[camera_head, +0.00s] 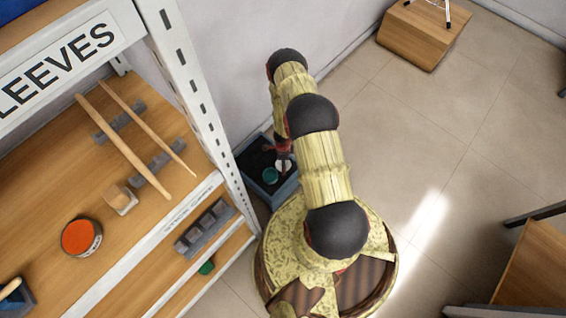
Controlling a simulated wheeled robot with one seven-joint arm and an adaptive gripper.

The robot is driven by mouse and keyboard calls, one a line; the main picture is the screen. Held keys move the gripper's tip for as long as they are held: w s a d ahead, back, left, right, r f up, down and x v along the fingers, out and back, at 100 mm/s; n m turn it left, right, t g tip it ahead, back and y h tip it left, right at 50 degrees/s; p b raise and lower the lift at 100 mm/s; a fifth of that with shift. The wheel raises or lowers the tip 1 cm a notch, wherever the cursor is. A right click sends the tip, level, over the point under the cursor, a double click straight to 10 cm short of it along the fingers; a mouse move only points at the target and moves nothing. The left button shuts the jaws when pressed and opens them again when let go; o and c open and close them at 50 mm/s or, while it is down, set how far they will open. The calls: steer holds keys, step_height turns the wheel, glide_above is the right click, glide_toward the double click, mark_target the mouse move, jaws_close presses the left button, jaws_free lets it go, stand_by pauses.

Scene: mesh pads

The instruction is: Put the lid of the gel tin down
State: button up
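My gripper (283,157) points down over a blue-grey open bin (286,193) on the floor, against the wall. A small pale round thing (285,167) shows right at its fingertips; it may be the tin's lid, but I cannot tell whether it is held or lies below. Beside it in the bin is a round teal-green thing (270,176). The fingers are too small and dark to show whether they are open or shut. An open round tin with an orange top (80,237) stands on the wooden shelf at the left; I cannot tell which is the gel tin.
A white-framed rack (196,80) with wooden shelves stands close left of the bin. Its shelf holds two long sticks (124,147) on grey rests and a small wooden block (121,200). A wooden box (424,32) stands at the back.

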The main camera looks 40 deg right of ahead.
step_height(320, 180, up, 12)
steer(key=p, duration=0.5)
stand_by(0.4)
